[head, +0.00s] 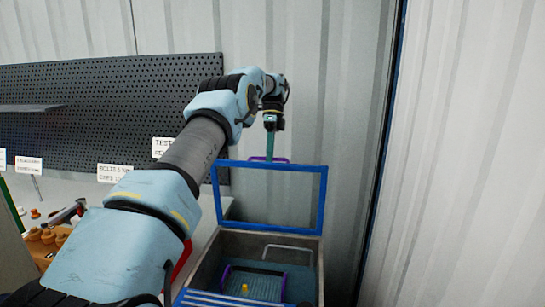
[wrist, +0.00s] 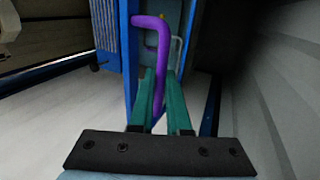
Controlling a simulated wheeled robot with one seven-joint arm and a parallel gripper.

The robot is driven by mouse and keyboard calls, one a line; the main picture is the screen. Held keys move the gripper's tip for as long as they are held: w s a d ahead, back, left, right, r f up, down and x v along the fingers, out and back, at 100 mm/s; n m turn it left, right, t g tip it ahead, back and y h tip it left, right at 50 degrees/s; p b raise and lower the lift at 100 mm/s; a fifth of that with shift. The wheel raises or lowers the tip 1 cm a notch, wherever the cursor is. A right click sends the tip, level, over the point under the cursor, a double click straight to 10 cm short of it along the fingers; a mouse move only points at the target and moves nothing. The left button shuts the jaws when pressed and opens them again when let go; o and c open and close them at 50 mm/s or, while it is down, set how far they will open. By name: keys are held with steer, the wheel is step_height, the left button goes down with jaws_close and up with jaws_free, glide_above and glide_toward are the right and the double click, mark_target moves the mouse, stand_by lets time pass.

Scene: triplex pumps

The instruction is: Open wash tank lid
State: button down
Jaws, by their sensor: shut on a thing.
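The wash tank (head: 237,236) stands right of centre in the head view. Its lid, a blue frame (head: 322,200), stands upright at the back of the tank, so the inside shows. The purple handle (head: 283,160) is at the lid's top edge. My gripper (head: 269,157) reaches down from above, its teal fingers at that handle. In the wrist view the fingers of my gripper (wrist: 160,75) are closed around the bent purple handle (wrist: 151,22).
A dark basket (head: 255,283) with a small yellow item lies inside the tank. A pegboard (head: 100,110) and a bench with small brass-coloured parts (head: 45,233) are at left. A corrugated wall (head: 345,90) stands close behind the lid, another at right.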

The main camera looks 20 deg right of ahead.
steer(key=shift+w+f, duration=0.3)
steer(key=shift+f, duration=0.05)
stand_by(0.4)
steer(key=c, duration=1.1)
jaws_free()
steer(key=shift+d, duration=0.1)
steer(key=shift+c, duration=0.2)
steer(key=shift+o, duration=1.3)
steer(key=shift+r, duration=0.2)
steer(key=shift+s+r, duration=0.1)
steer(key=shift+s, duration=0.05)
